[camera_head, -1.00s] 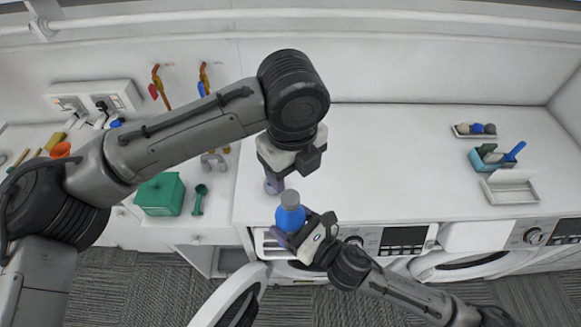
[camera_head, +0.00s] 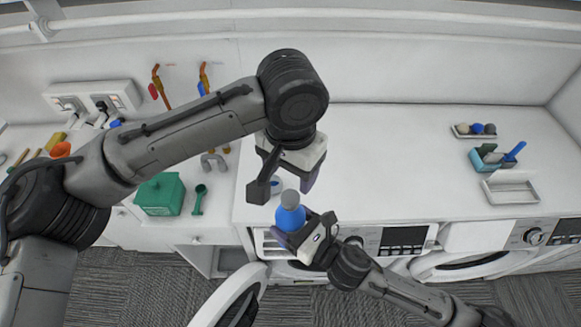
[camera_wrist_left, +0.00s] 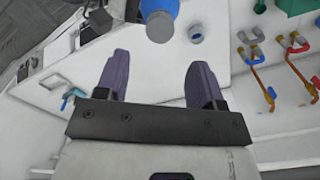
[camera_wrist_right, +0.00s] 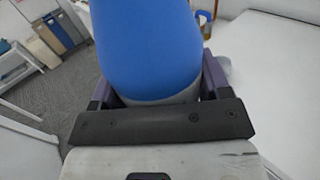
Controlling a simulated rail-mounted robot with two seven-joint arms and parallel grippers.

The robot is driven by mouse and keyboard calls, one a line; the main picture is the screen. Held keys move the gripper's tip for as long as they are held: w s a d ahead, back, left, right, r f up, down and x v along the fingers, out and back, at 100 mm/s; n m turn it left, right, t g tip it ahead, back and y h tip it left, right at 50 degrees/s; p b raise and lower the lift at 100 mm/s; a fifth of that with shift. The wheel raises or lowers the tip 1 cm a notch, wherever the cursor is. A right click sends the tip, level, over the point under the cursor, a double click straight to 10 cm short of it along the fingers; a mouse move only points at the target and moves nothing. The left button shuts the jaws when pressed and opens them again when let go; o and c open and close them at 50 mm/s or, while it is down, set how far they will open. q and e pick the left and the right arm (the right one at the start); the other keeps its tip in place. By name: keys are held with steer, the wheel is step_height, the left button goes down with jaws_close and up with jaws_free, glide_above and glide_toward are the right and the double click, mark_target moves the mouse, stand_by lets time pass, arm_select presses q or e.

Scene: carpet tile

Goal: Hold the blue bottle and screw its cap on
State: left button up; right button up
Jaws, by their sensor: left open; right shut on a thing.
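The blue bottle (camera_head: 290,218) is held over the counter's front edge with its grey top (camera_head: 291,197) up; I cannot tell whether that top is the cap or a bare neck. My right gripper (camera_head: 290,238) is shut on the bottle; the blue body (camera_wrist_right: 148,45) fills the middle of the right wrist view. My left gripper (camera_head: 288,184) is open and empty, just above and behind the bottle top. In the left wrist view the bottle (camera_wrist_left: 158,8) is beyond the parted fingers (camera_wrist_left: 155,75).
The white counter (camera_head: 400,160) is mostly clear to the right. A tray with balls (camera_head: 475,130), a teal caddy (camera_head: 490,157) and a white tray (camera_head: 511,188) stand far right. A green box (camera_head: 161,194) and green scoop (camera_head: 199,199) are at left. Washers stand below.

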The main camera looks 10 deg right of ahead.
mark_target(290, 197)
arm_select(q)
steer(key=shift+n, duration=1.2)
steer(key=shift+f, duration=4)
steer(key=shift+c, duration=0.2)
